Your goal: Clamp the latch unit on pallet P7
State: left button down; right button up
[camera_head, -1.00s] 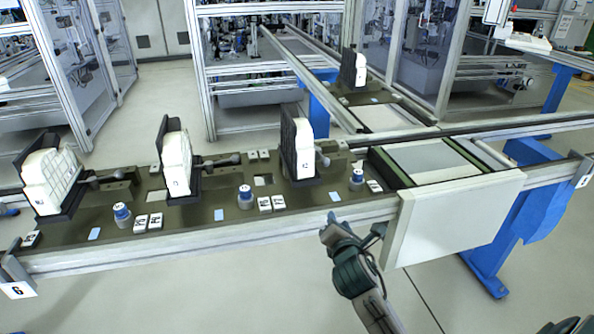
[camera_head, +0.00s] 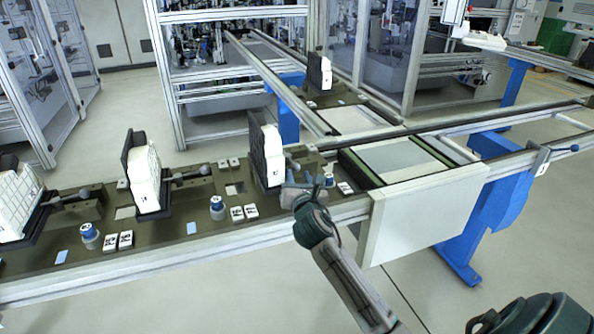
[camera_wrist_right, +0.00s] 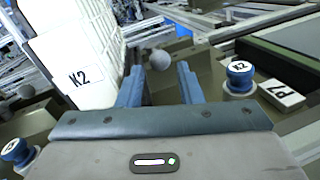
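The pallet on the line nearest my right gripper carries a white block (camera_head: 271,150) on a black upright plate; the block shows in the wrist view with a K2 label (camera_wrist_right: 80,75). A small tile (camera_wrist_right: 281,95) on that pallet seems to read P7, turned over in view. A grey ball-ended latch lever (camera_wrist_right: 159,60) stands beyond my fingertips. A blue-capped button (camera_wrist_right: 239,76) marked K2 is right of the fingers. My right gripper (camera_head: 305,181) is over the pallet's near side, open and empty; its two blue fingers (camera_wrist_right: 160,85) show apart. My left gripper is not in view.
More white blocks stand on the line to the left (camera_head: 146,178), with blue-capped buttons (camera_head: 217,206) between them. Another block (camera_head: 326,74) stands on the rear branch. A white panel (camera_head: 425,215) hangs at the rail's front. Floor in front is clear.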

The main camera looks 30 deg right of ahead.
aim_at(290, 159)
jog(key=shift+x, duration=1.4)
